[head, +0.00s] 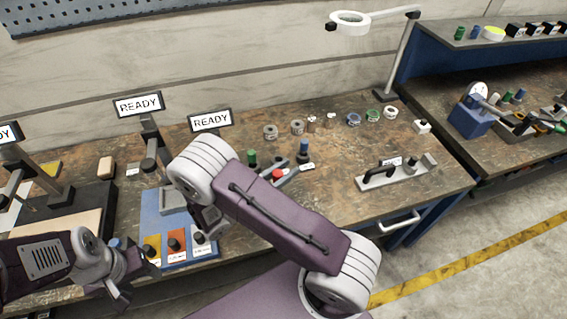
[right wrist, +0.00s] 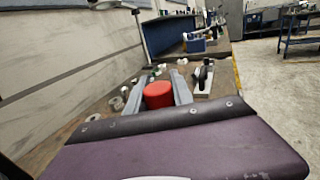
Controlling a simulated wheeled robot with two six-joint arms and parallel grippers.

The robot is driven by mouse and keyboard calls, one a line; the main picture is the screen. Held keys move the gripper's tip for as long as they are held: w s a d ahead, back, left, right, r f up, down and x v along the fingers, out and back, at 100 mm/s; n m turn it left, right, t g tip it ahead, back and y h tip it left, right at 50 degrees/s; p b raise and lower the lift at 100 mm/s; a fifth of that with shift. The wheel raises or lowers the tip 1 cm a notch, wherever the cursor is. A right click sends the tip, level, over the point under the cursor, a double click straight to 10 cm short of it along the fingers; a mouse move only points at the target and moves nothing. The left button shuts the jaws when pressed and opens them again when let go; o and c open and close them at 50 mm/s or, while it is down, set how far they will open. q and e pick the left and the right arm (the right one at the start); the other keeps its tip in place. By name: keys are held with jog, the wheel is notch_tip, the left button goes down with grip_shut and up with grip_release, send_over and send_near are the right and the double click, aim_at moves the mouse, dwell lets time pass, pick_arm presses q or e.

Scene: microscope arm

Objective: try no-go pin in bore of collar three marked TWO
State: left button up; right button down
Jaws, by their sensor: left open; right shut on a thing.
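My right gripper (head: 283,172) is shut on a red-topped pin (head: 278,174); its red end shows between the fingers in the right wrist view (right wrist: 158,94). The pin's lower part is hidden. A row of small ring-shaped collars lies on the table beyond it, including grey ones (head: 270,131) (head: 297,126), a bluish one (head: 353,118), a green one (head: 373,116) and a white one (head: 390,112). Their markings are too small to read, so I cannot tell which is marked TWO. My left gripper (head: 125,277) is open at the lower left, apart from the collars.
A green-topped piece (head: 251,156) and a blue-topped piece (head: 303,150) stand near my right gripper. A grey fixture with a black handle (head: 382,173) lies to the right. A ring lamp (head: 350,19) overhangs the back.

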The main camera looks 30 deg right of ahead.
jog(key=f+b, duration=0.1)
jog(key=f, duration=0.1)
jog(key=f+b, duration=0.1)
jog(key=f, duration=0.1)
jog(key=f+b, duration=0.2)
jog(key=shift+w+d, duration=0.2)
jog(key=shift+d, duration=0.1)
pick_arm(q)
jog(key=f, duration=0.2)
jog(key=d+f, duration=0.1)
jog(key=shift+f, duration=0.4)
jog(key=shift+r+p, duration=0.35)
jog(key=shift+p, duration=0.05)
pick_arm(e)
jog(key=shift+r, duration=0.1)
dwell(0.9)
pick_arm(q)
jog(key=shift+f+b, duration=1.45)
pick_arm(e)
jog(key=shift+f, duration=2.05)
pick_arm(q)
jog(key=shift+r, duration=0.1)
pick_arm(e)
jog(key=shift+r, duration=0.1)
pick_arm(q)
jog(key=shift+r+p, duration=1.75)
jog(key=shift+p, duration=0.1)
pick_arm(e)
jog(key=shift+r, duration=1.95)
